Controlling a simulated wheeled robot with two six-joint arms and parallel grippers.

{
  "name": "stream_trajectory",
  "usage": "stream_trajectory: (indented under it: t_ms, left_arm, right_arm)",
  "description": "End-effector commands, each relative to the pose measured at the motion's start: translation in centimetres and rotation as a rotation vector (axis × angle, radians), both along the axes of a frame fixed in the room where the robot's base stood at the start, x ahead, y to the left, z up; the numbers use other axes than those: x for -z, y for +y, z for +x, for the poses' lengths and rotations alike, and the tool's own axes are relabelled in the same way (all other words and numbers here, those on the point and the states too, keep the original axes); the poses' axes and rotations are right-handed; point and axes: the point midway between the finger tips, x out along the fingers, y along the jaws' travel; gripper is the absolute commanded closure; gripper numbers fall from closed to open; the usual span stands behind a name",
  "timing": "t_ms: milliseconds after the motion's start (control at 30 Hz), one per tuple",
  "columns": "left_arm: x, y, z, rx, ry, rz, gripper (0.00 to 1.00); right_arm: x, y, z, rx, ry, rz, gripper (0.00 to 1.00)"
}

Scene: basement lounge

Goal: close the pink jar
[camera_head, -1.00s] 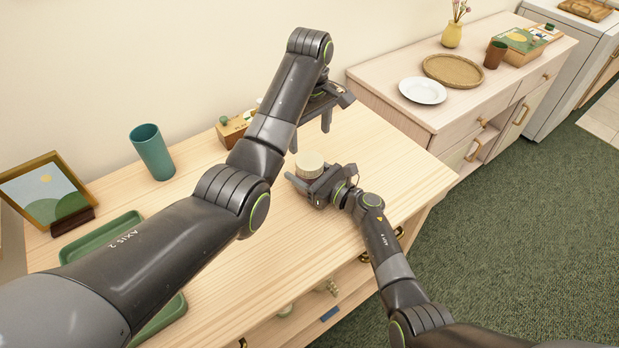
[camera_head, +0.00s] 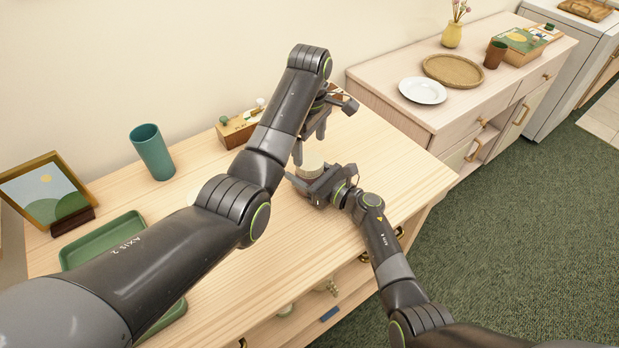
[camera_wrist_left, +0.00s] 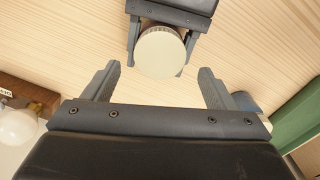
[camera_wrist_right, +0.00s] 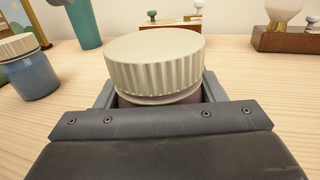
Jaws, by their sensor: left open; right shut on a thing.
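The pink jar (camera_wrist_right: 127,99) stands on the wooden table with a ribbed cream lid (camera_wrist_right: 153,62) on its top. Only a strip of its dark pink body shows below the lid; I cannot tell if the lid is screwed tight. My right gripper (camera_head: 309,182) is shut on the jar's body, a finger on each side. The lid also shows in the left wrist view (camera_wrist_left: 160,52). My left gripper (camera_head: 311,142) is open and points down near the lid, with nothing between its fingers.
A blue jar with a cream lid (camera_wrist_right: 33,78) stands left in the right wrist view. A teal cup (camera_head: 152,152), a green tray (camera_head: 72,256), a picture frame (camera_head: 45,190) and a wooden box (camera_head: 237,130) are also on the table. Its right end is clear.

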Motion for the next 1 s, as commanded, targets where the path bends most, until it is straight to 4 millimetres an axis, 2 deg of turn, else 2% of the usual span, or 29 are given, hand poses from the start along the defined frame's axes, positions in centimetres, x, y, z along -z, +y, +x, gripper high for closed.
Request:
stream_trajectory:
  t_ms: [100, 300, 700, 1000]
  left_arm:
    - [2.1, 0.0, -0.1, 0.0, 0.004, 0.0, 0.21]
    - [4.3, 0.0, 0.0, 0.0, 0.002, 0.0, 0.21]
    - [5.0, 0.0, 0.0, 0.0, 0.0, 0.0, 0.21]
    - [5.0, 0.0, 0.0, 0.0, 0.0, 0.0, 0.59]
  right_arm:
    - [0.1, 0.0, 0.0, 0.0, 0.001, 0.0, 1.0]
    - [0.1, 0.0, 0.0, 0.0, 0.001, 0.0, 1.0]
    - [0.1, 0.0, 0.0, 0.0, 0.001, 0.0, 1.0]
    - [0.1, 0.0, 0.0, 0.0, 0.001, 0.0, 1.0]
